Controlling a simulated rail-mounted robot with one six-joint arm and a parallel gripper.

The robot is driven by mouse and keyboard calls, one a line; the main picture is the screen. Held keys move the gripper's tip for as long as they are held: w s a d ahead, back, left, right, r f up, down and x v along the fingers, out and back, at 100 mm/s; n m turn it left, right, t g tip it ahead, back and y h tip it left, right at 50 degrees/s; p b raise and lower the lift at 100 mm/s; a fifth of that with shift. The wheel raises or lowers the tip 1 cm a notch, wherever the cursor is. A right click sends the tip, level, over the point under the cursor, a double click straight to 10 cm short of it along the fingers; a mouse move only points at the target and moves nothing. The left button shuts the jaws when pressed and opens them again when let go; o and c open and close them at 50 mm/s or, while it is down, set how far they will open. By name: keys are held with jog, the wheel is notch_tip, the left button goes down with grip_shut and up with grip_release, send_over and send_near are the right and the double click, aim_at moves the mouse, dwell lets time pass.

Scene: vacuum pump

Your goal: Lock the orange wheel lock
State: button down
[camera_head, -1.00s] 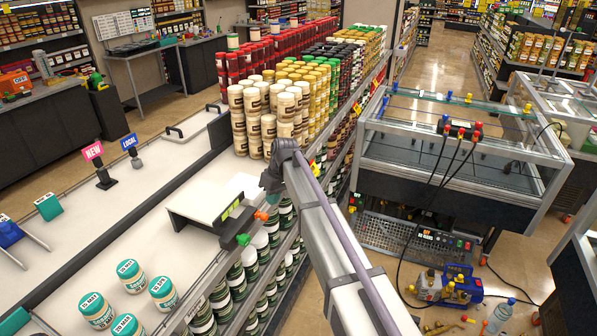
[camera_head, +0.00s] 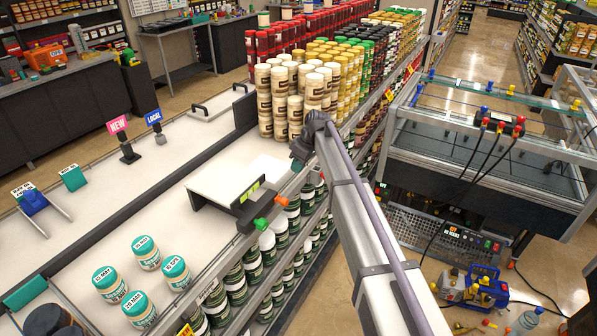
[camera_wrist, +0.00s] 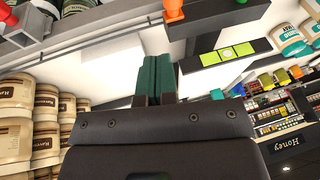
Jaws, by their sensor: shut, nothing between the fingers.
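The orange wheel lock (camera_head: 281,200) is a small orange knob on the shelf's front rail, beside a green knob (camera_head: 261,224). An orange knob (camera_wrist: 173,8), apparently the same one, is cut off by the top edge of the wrist view. My gripper (camera_head: 296,162) hangs above the shelf edge, farther along the rail than the orange knob and apart from it. In the wrist view its teal fingers (camera_wrist: 158,72) are together and hold nothing. In the head view the wrist partly hides the fingers.
Stacked jars (camera_head: 289,95) rise close beyond my gripper. White jars with teal lids (camera_head: 146,252) stand on the near counter. A glass-topped case (camera_head: 480,150) is across the aisle.

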aim_at(282, 201)
jog(key=s+b+x, duration=0.1)
jog(key=b+x, duration=0.6)
jog(key=x, duration=0.3)
jog(key=shift+s+b, duration=0.35)
jog(key=shift+s, duration=0.05)
jog(key=shift+d, duration=0.2)
